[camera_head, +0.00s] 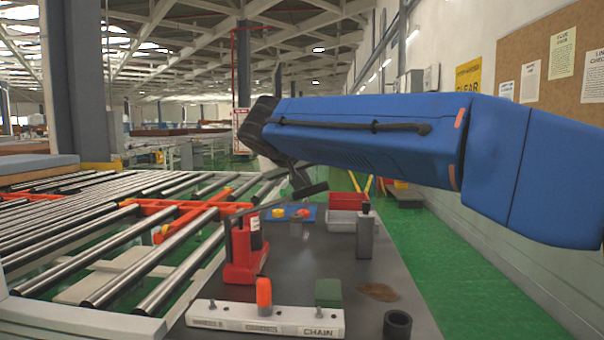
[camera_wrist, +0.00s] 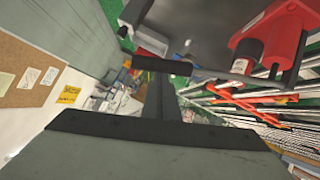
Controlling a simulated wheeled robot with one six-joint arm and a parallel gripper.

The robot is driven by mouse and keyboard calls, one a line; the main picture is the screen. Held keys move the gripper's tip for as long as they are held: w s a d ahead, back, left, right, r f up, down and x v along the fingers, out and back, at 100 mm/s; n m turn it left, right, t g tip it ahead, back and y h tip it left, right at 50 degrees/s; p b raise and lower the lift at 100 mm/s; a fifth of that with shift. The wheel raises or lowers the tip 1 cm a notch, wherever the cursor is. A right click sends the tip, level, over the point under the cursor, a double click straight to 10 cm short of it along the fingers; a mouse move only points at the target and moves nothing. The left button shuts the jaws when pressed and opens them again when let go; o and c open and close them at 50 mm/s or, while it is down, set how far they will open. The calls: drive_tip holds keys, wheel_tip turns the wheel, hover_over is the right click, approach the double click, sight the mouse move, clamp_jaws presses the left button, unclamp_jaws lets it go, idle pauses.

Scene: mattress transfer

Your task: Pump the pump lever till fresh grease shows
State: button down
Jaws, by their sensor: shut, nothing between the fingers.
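The red grease pump (camera_head: 243,262) stands upright on the dark bench top, with a dark cylinder at its side. Its dark pump lever (camera_head: 308,191) slants up to the right from the pump top. My gripper (camera_head: 301,181) is shut and empty, reaching down close to the lever's raised end; I cannot tell whether they touch. In the wrist view the red pump (camera_wrist: 278,42) is at upper right, and a dark bar, apparently the lever (camera_wrist: 163,65), crosses in front of my gripper (camera_wrist: 154,85). I see no fresh grease that I can make out.
A white labelled block (camera_head: 222,315) with an orange-capped piece (camera_head: 264,295) lies at the bench front. A green block (camera_head: 328,292), a brown stain (camera_head: 378,291), a dark ring (camera_head: 397,325) and a grey bottle (camera_head: 365,238) are right. A roller conveyor (camera_head: 110,235) runs along the left.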

idle(0.3)
drive_tip(key=d+f+m+y, duration=0.2)
drive_tip(key=d+f, duration=0.1)
drive_tip(key=f, duration=0.8)
drive_tip(key=shift+s+f+y, duration=0.15)
drive_tip(key=shift+f+y, duration=0.15)
drive_tip(key=shift+f, duration=0.1)
drive_tip(key=shift+d, duration=0.1)
drive_tip(key=s+r, duration=0.9)
drive_tip(key=r, duration=0.1)
drive_tip(key=shift+d+r, duration=0.15)
drive_tip(key=shift+r, duration=0.1)
drive_tip(key=shift+s, duration=0.1)
